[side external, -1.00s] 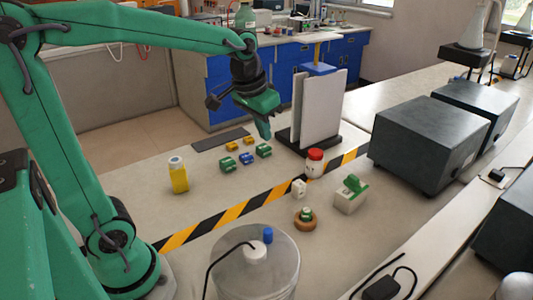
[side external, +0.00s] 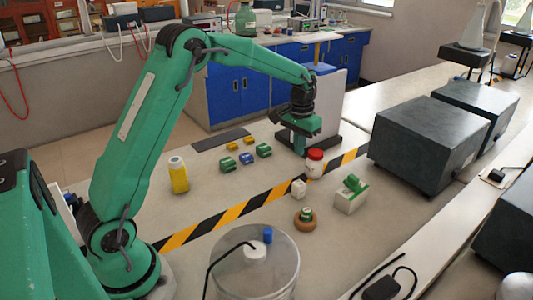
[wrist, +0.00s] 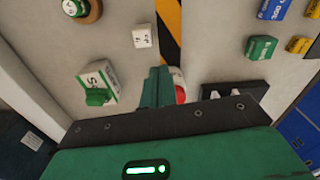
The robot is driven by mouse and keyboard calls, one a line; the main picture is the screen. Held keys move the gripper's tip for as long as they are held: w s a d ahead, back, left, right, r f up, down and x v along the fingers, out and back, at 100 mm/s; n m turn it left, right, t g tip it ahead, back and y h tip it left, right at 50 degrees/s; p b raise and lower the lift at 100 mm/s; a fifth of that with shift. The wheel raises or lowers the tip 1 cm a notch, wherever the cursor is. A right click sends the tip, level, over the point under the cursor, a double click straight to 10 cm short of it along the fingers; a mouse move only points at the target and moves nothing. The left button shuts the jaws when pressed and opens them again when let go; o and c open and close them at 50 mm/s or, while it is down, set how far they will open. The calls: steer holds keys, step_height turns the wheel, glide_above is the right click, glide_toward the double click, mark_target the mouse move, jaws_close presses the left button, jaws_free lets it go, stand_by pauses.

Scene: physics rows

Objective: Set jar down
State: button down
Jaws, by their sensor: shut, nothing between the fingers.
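A white jar with a red lid (side external: 315,163) stands upright on the bench, beside the black-and-yellow striped tape. In the wrist view the jar (wrist: 181,86) shows just right of my fingers, partly hidden by them. My gripper (side external: 299,148) is shut and empty, near the jar on its far-left side. In the wrist view my green fingers (wrist: 158,72) are together, with nothing between them. I cannot tell whether they touch the jar. A yellow bottle with a pale cap (side external: 179,175) stands apart to the left.
A rack with upright white panels (side external: 328,105) stands right behind my gripper. Several coloured blocks (side external: 247,158) lie left of the jar. A white cube (side external: 298,189), a green-and-white box (side external: 350,195) and a clear bucket (side external: 255,265) are nearer. Dark boxes (side external: 428,145) stand right.

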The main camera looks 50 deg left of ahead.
mark_target(320, 162)
steer(key=shift+w+a+f, duration=0.15)
steer(key=shift+w+f, duration=0.15)
steer(key=shift+f, duration=0.25)
steer(key=shift+w+a+f, duration=0.1)
steer(key=shift+w+f, duration=0.15)
steer(key=shift+f, duration=0.25)
steer(key=shift+f, duration=0.1)
steer(key=f, duration=1)
steer(key=shift+w, duration=0.35)
steer(key=shift+w+a+r, duration=0.1)
steer(key=shift+w+a, duration=0.05)
steer(key=shift+w, duration=0.65)
steer(key=shift+w+a, duration=0.15)
steer(key=shift+w, duration=0.65)
steer(key=shift+w, duration=0.1)
steer(key=shift+w+a, duration=0.2)
steer(key=shift+w, duration=1)
steer(key=shift+w+a, duration=0.15)
steer(key=shift+w, duration=1)
steer(key=shift+w+a, duration=0.2)
steer(key=shift+w, duration=1)
steer(key=shift+s, duration=0.15)
